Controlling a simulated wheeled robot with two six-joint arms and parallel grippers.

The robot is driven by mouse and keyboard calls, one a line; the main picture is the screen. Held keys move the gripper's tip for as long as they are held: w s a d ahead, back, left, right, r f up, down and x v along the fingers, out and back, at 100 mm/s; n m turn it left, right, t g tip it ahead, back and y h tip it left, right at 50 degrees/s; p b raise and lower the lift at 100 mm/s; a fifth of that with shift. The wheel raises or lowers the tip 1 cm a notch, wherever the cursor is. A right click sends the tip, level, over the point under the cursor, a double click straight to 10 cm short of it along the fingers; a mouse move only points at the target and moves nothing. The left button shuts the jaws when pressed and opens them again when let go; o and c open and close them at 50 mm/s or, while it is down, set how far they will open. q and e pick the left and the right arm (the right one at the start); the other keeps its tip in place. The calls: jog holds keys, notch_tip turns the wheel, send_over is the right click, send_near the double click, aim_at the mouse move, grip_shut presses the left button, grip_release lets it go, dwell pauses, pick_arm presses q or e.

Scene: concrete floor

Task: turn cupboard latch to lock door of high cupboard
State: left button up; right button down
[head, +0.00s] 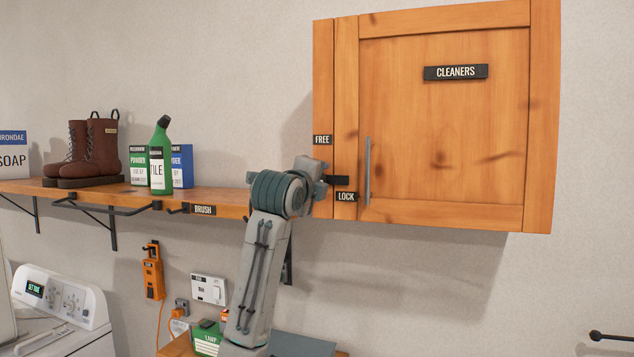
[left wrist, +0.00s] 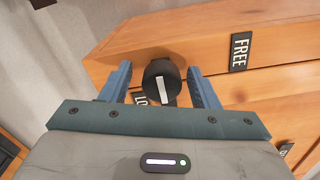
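The high wooden cupboard (head: 440,110) hangs on the wall with its door closed. A dark latch (head: 340,180) sits at the door's left edge, between the FREE label (head: 322,140) and the LOCK label (head: 346,197). My left gripper (head: 321,178) is at the latch and hides part of it. In the left wrist view the latch shows as a round black knob (left wrist: 155,75) with a white stripe. The two blue fingers stand on either side of it, with visible gaps. The FREE label (left wrist: 240,52) is right of the knob; LOCK is partly hidden. My right gripper is not in view.
A vertical door handle (head: 367,172) is just right of the latch. A wooden shelf (head: 105,193) at left carries boots (head: 95,150), a green bottle (head: 161,160) and boxes. The wall below the cupboard is clear; a dark wall fixture (head: 610,338) is at lower right.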

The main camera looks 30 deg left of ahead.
pick_arm(q)
jog(key=b+v, duration=0.5)
jog(key=v, duration=0.6)
jog(key=shift+w+a, duration=0.1)
dwell(0.4)
